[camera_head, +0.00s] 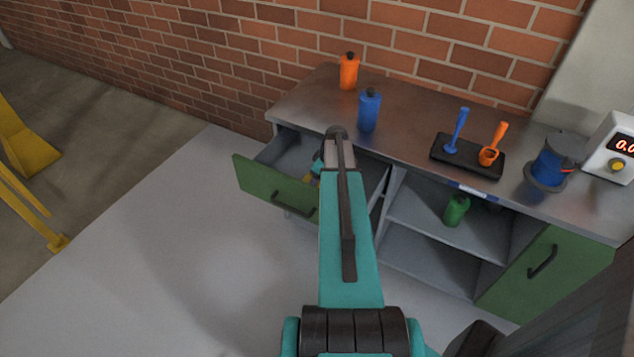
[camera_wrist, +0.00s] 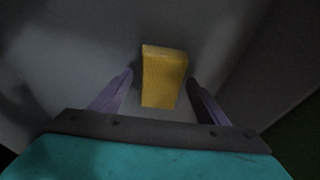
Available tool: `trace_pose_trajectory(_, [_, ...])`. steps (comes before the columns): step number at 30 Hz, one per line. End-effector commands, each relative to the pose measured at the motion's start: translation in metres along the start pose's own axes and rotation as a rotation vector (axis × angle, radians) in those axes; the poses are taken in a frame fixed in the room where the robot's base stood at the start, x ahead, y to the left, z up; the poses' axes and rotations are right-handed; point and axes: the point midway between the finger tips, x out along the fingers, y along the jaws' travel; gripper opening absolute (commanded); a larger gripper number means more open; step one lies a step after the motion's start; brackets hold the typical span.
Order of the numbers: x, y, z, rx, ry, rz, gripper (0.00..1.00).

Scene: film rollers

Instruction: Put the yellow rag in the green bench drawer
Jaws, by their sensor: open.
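The green bench drawer (camera_head: 262,187) is pulled open at the left end of the workbench. My gripper reaches down into the drawer's opening, largely hidden behind my arm in the head view. The yellow rag (camera_wrist: 164,80) lies between and just beyond the two open fingers of my gripper (camera_wrist: 160,77) in the wrist view, against a grey surface that looks like the drawer's floor. Gaps show on both sides of the rag.
On the bench top (camera_head: 410,125) stand an orange bottle (camera_head: 348,73), a blue bottle (camera_head: 368,112), a black tray (camera_head: 440,155) with two tools, and a blue pot (camera_head: 551,160). A green bottle (camera_head: 456,211) stands on the shelf below. Grey floor left of the drawer is clear.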

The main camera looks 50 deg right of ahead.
Motion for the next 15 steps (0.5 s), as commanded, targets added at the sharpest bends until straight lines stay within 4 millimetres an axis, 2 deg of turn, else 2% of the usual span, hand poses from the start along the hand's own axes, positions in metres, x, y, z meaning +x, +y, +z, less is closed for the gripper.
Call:
trace_pose_trajectory(8, [-0.011,0.000,0.000,0.001,0.001,0.002,0.69])
trace_pose_trajectory(15, [-0.037,0.000,0.000,0.001,0.001,0.002,0.69])
